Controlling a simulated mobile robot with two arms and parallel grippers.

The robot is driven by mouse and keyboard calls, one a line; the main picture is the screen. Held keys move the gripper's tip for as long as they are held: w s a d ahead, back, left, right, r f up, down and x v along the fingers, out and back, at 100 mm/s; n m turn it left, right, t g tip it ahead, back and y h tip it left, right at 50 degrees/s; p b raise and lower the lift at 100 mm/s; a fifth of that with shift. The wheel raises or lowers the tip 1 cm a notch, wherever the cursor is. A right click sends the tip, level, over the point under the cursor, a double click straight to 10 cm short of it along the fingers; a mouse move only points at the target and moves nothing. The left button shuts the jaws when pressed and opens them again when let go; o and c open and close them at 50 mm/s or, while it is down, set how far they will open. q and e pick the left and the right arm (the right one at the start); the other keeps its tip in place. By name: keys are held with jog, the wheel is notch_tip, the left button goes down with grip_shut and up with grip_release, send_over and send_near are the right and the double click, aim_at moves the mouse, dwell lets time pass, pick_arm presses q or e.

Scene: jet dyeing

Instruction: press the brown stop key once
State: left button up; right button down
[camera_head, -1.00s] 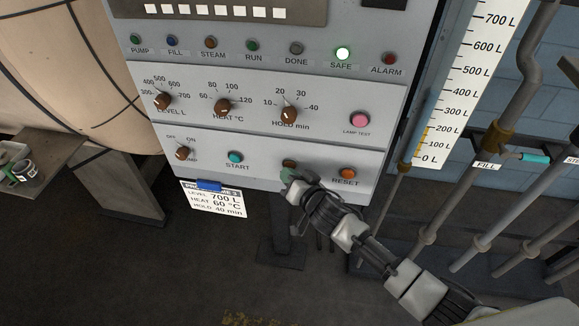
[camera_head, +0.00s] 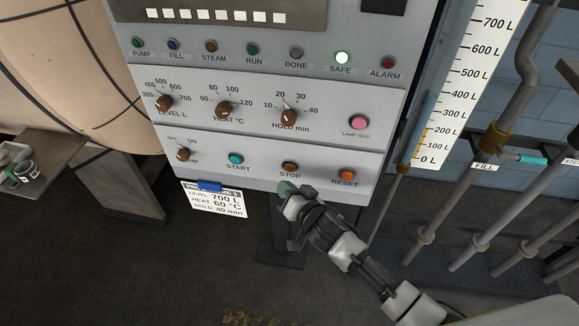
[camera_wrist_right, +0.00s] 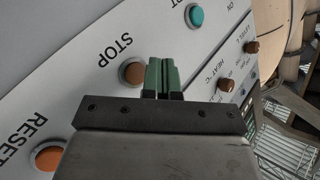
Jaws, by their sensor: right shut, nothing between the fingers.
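The brown stop key (camera_head: 290,168) is on the lower panel, between the teal start key (camera_head: 236,158) and the orange reset key (camera_head: 347,174). It is now uncovered in the head view. My right gripper (camera_head: 285,188) is just below the stop key and apart from it in the picture. In the right wrist view the stop key (camera_wrist_right: 133,73) lies just left of the green fingertips (camera_wrist_right: 163,74), which are together and empty. The exact gap to the panel cannot be told. My left gripper is not in view.
Three selector knobs (camera_head: 224,109) and a pink lamp test key (camera_head: 359,122) sit above. A recipe card (camera_head: 215,198) hangs below the panel. Pipes with valves (camera_head: 497,140) stand at the right.

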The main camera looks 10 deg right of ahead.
jog(key=shift+s+a, duration=0.25)
jog(key=shift+s, duration=0.4)
jog(key=shift+s+a, duration=0.25)
jog(key=shift+s, duration=0.4)
jog(key=s+d+f+n+g+h, duration=0.1)
jog(key=s+d+f+g+h, duration=0.2)
jog(key=f, duration=0.6)
jog(key=s+d+f+g, duration=0.1)
jog(key=s+d+f, duration=0.35)
jog(key=f, duration=0.35)
jog(key=s+d+f+n+g+h, duration=0.1)
jog(key=s+d+f+g+h, duration=0.1)
jog(key=s+f, duration=0.5)
jog(key=s+d+f+n+g, duration=0.1)
jog(key=s+f, duration=0.4)
jog(key=s, duration=0.5)
jog(key=s+d+f+n+g+h, duration=0.1)
jog(key=s+d+f+g, duration=0.3)
jog(key=s, duration=0.6)
jog(key=s+d+f+g+h, duration=0.1)
jog(key=s+d+f+g, duration=0.1)
jog(key=s+f, duration=0.6)
jog(key=shift+s+d+f+n+g, duration=0.15)
jog(key=shift+s+d+n+g, duration=0.25)
jog(key=shift+s, duration=0.5)
